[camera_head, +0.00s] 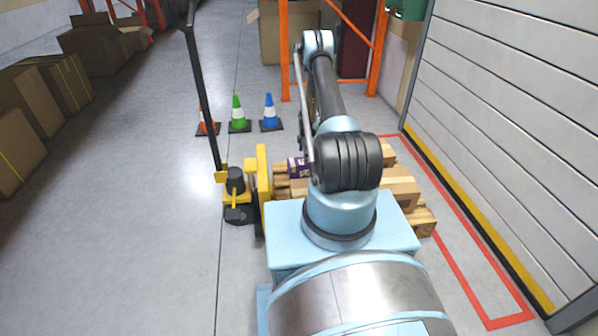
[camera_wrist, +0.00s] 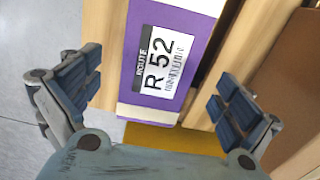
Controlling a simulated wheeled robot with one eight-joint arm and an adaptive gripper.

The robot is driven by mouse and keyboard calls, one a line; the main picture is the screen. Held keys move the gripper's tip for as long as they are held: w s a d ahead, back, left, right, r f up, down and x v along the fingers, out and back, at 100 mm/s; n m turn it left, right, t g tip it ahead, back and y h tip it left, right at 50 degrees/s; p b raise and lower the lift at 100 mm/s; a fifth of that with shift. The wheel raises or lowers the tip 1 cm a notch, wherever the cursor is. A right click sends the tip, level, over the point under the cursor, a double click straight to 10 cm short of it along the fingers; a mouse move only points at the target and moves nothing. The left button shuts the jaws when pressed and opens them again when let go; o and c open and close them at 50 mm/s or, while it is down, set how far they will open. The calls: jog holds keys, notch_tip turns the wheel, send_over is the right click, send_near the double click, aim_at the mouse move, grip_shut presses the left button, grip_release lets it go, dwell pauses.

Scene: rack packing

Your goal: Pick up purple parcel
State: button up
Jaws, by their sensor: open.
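The purple parcel (camera_wrist: 190,107) fills the middle of the wrist view, with a white "ROUTE R 52" label on its face and a pale band near its lower end. A small part of the purple parcel (camera_head: 296,167) shows in the head view, left of my arm. My gripper (camera_wrist: 157,75) is open, with one finger on each side of the parcel in the picture. I see no clear contact between the pads and the parcel. In the head view my arm hides the gripper.
Light wooden pieces (camera_wrist: 242,55) flank the parcel closely. A wooden pallet stack (camera_head: 402,190) lies around it. A yellow and black pallet truck (camera_head: 264,178) stands at its left. Three cones, including a green one (camera_head: 238,113), stand behind on the floor. A shutter wall is at right.

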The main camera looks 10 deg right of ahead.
aim_at(306, 168)
jog(key=shift+d+f, duration=0.1)
jog(key=shift+f, duration=2.5)
jog(key=shift+c, duration=0.3)
jog(key=c, duration=1.5)
jog(key=shift+r, duration=0.1)
